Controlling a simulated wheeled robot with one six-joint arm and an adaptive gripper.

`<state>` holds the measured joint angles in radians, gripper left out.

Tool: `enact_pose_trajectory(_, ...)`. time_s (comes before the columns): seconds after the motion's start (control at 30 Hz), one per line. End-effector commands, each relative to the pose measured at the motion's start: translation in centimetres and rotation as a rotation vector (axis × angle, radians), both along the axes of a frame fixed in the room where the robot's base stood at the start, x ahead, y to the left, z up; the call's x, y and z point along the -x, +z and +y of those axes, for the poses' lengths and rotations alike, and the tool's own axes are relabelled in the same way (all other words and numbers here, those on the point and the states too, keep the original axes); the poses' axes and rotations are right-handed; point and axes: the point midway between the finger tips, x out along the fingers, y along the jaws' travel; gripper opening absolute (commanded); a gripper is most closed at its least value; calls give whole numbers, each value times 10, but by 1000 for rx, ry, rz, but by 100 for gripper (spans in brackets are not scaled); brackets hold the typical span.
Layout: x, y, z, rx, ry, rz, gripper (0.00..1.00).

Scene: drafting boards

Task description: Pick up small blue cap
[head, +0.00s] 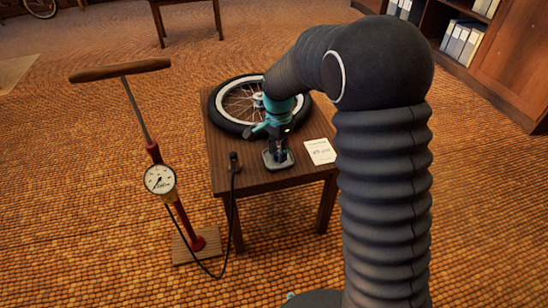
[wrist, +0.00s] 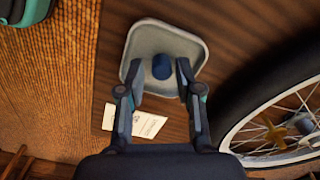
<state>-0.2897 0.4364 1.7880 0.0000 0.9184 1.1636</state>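The small blue cap (wrist: 162,67) stands in a shallow pale grey tray (wrist: 165,38) in the wrist view. The tray (head: 269,165) lies near the front edge of the small wooden table (head: 225,175) in the head view, where my gripper hides most of its inside and I cannot make out the cap. My gripper (wrist: 161,75) is open, pointing down over the tray. In the wrist view its two fingertips appear on either side of the cap, with gaps showing; I cannot tell the exact height. The gripper also shows in the head view (head: 275,155).
A spoked wheel with a black tyre (head: 228,122) lies on the table behind my gripper. A white printed card (head: 320,152) lies right of the tray. A red floor pump with a gauge (head: 160,180) stands left; its hose end (head: 234,160) rests at the table's left edge.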

Motion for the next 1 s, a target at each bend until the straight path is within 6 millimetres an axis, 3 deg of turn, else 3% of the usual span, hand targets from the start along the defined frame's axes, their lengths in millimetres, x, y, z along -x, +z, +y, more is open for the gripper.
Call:
enact_pose_trajectory(0.33, 0, -10, -1, 0, -1, -1, 35)
enact_pose_trajectory(0.37, 0, -10, -1, -1, -1, -1, 32)
enact_pose_trajectory(0.47, 0, -10, -1, 0, -1, -1, 11)
enact_pose_trajectory(1.0, -1, -2, -1, -1, -1, -3, 11)
